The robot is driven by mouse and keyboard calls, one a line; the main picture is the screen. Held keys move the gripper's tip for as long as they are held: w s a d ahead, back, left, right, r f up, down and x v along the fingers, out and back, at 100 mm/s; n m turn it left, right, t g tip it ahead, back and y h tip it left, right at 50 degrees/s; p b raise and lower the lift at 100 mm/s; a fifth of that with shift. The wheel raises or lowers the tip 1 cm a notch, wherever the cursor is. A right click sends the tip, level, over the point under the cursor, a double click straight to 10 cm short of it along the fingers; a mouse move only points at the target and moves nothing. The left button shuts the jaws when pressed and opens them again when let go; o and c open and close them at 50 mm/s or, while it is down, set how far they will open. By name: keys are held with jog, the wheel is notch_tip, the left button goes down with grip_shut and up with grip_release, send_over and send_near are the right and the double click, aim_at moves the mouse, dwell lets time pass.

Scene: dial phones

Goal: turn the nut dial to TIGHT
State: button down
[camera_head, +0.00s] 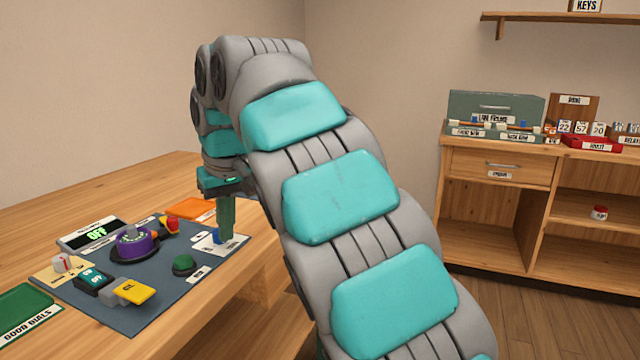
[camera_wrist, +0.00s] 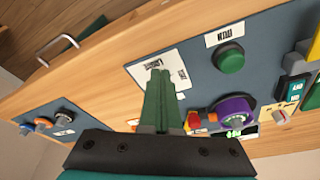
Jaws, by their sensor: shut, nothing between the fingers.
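My gripper (camera_head: 226,236) points down at the right part of a blue-grey panel, its green fingers shut and empty. In the wrist view the fingertips (camera_wrist: 159,73) lie over a white label plate (camera_wrist: 148,66) with dark print too small to read surely. The same plate (camera_head: 233,244) shows beside the fingers in the head view, with a small blue part (camera_head: 216,237) close to the fingertips. I cannot tell whether the fingers touch anything. No nut dial can be surely told; the fingers hide part of the plate. The words on it are unreadable.
The panel (camera_head: 160,287) also carries a purple dial (camera_head: 134,244), a green button (camera_head: 184,264), a yellow block (camera_head: 134,291) and a display reading OFF (camera_head: 93,234). A green tray (camera_head: 25,308) lies left. A wooden cabinet (camera_head: 497,165) stands at the right.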

jog(key=shift+s+a, duration=0.15)
jog(key=shift+s, duration=0.05)
jog(key=shift+s+a+p, duration=0.15)
jog(key=shift+a+p, duration=0.15)
jog(key=shift+p, duration=0.1)
jog(key=shift+a, duration=0.15)
